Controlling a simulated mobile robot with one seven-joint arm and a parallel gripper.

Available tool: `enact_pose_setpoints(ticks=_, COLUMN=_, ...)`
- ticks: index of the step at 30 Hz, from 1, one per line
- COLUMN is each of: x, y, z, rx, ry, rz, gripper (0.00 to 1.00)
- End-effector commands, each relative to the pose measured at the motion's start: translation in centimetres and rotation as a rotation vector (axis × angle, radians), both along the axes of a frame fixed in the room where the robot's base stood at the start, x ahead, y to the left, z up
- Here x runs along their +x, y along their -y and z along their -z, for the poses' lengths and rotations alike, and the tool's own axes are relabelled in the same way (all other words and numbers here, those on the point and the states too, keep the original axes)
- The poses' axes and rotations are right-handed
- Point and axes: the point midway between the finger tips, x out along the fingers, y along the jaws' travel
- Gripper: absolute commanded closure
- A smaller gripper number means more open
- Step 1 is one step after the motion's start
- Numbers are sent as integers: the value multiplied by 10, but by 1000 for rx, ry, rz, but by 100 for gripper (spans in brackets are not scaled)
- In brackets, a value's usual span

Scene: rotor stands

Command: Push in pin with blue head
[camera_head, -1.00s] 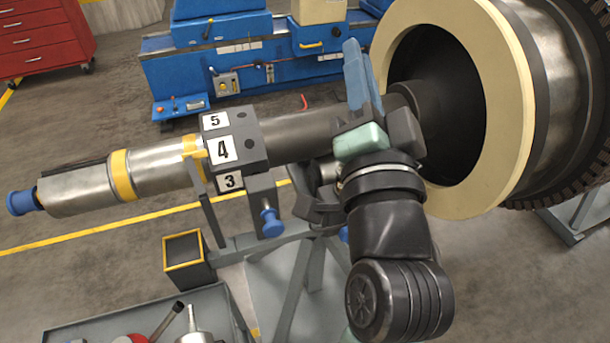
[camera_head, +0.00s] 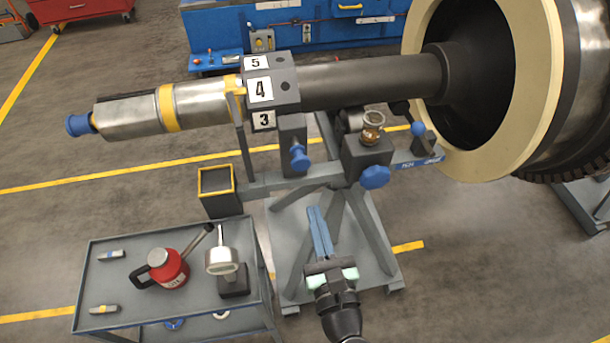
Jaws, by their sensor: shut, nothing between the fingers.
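Below the numbered block (camera_head: 270,84) on the shaft, a pin with a blue head (camera_head: 299,158) sticks out of a dark grey upright, its head toward me. Another blue knob (camera_head: 375,177) is on the dark stand block to its right. I cannot tell from the frame alone which one is the task's pin. My gripper (camera_head: 317,209) is shut and empty, its blue fingers together and pointing up the picture. In the picture it is below both blue heads, over the stand's base, apart from them.
The long shaft (camera_head: 360,80) runs toward the big cream-rimmed rotor ring (camera_head: 421,35). A small yellow-rimmed box (camera_head: 217,181) is left of the stand. A grey cart (camera_head: 110,262) at lower left carries a red oil can (camera_head: 172,269). Open floor lies at right.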

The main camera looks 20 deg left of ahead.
Motion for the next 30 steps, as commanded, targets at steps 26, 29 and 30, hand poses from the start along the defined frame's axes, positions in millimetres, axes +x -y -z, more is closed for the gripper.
enact_pose_setpoints(ticks=26, x=79, y=-53, z=-1, rx=-3, ry=2, rz=1, gripper=100)
enact_pose_setpoints(ticks=29, x=79, y=-53, z=-1, rx=-3, ry=2, rz=1, gripper=100)
enact_pose_setpoints(ticks=30, x=80, y=-54, z=0, rx=-3, ry=3, rz=0, gripper=100)
